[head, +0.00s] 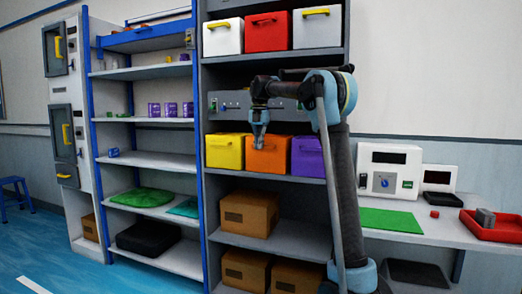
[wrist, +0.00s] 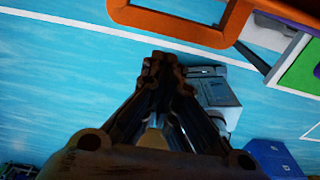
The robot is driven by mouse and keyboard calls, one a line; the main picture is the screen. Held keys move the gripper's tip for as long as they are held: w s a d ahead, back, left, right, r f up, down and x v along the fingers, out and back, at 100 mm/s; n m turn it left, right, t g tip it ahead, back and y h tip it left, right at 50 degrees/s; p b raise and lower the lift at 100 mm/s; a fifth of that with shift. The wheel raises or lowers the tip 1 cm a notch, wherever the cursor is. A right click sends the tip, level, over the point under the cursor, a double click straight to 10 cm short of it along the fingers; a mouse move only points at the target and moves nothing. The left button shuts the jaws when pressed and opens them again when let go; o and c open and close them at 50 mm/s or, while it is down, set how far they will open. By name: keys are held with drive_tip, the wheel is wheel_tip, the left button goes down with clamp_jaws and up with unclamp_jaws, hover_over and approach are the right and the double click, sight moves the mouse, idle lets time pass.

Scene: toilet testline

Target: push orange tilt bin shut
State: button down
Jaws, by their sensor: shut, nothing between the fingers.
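The orange tilt bin (head: 268,159) sits on the middle shelf in the head view, between a yellow bin and a purple bin. How far its front is tilted out is hard to tell. My gripper (head: 260,144) points down in front of its upper part, shut and empty. In the wrist view my gripper (wrist: 165,62) has its fingers together. An orange loop-shaped part (wrist: 180,26), which looks like the bin's handle, lies just beyond the fingertips with a gap visible between. Contact cannot be told from the head view.
The yellow bin (head: 224,151) and purple bin (head: 308,157) stand close on either side. A grey panel unit (head: 232,103) is on the shelf above, cardboard boxes (head: 248,212) below. A bench (head: 450,232) with a green mat (head: 390,220) and red tray (head: 492,226) stands to the right.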

drive_tip(key=shift+w+d+r, duration=0.2)
drive_tip(key=shift+w+r, duration=0.1)
drive_tip(key=shift+w, duration=0.3)
idle(0.4)
